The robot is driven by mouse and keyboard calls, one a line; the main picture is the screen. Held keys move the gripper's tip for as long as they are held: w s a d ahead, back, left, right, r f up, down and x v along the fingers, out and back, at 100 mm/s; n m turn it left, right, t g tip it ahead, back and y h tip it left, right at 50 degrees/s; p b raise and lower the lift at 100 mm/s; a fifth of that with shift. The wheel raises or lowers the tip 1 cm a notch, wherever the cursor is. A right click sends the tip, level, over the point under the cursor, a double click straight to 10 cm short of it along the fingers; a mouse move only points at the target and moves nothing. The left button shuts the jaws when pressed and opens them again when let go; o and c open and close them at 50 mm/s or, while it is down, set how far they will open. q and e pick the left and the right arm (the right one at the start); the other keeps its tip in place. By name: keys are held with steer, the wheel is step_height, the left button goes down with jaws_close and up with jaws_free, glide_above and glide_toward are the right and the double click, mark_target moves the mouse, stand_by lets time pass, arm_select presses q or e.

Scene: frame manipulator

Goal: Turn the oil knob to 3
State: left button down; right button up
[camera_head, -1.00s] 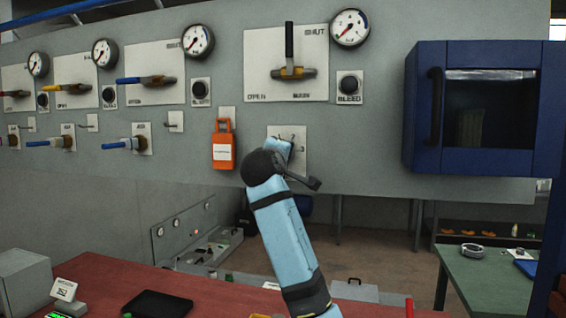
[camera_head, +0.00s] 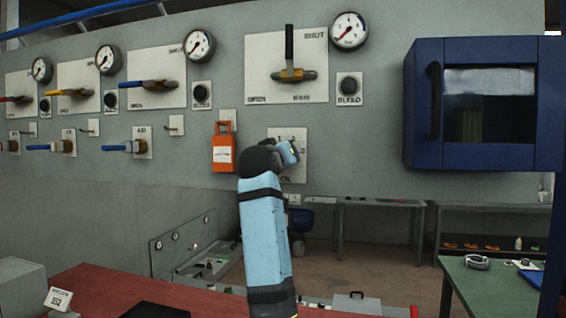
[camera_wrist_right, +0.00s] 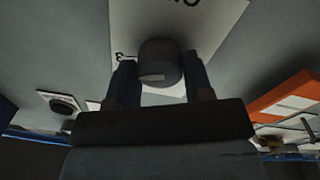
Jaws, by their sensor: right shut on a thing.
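The oil knob (camera_wrist_right: 161,62) is a dark round knob with a light pointer mark, seen in the right wrist view. It sits on a white plate (camera_wrist_right: 215,30) with a 3 at its left in that view and part of the OIL label at the top. My right gripper (camera_wrist_right: 160,78) is shut on the knob, one finger on each side. In the head view the plate (camera_head: 300,172) is partly covered by my right wrist and gripper (camera_head: 291,151), and the knob is hidden. I cannot tell exactly which number the mark faces. My left gripper is not in view.
An orange lockout tag (camera_head: 223,154) hangs just left of the plate. A black-handled lever (camera_head: 289,60) and a bleed button (camera_head: 349,86) are above. A blue cabinet (camera_head: 424,150) juts out at the right. A red table (camera_head: 95,285) is below.

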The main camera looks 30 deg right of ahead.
steer(key=shift+f+m, duration=0.15)
steer(key=shift+m, duration=0.45)
steer(key=o, duration=0.9)
steer(key=b+v, duration=0.1)
steer(key=v, duration=0.6)
steer(key=b+v, duration=0.2)
steer(key=v, duration=0.5)
steer(key=shift+w, duration=0.15)
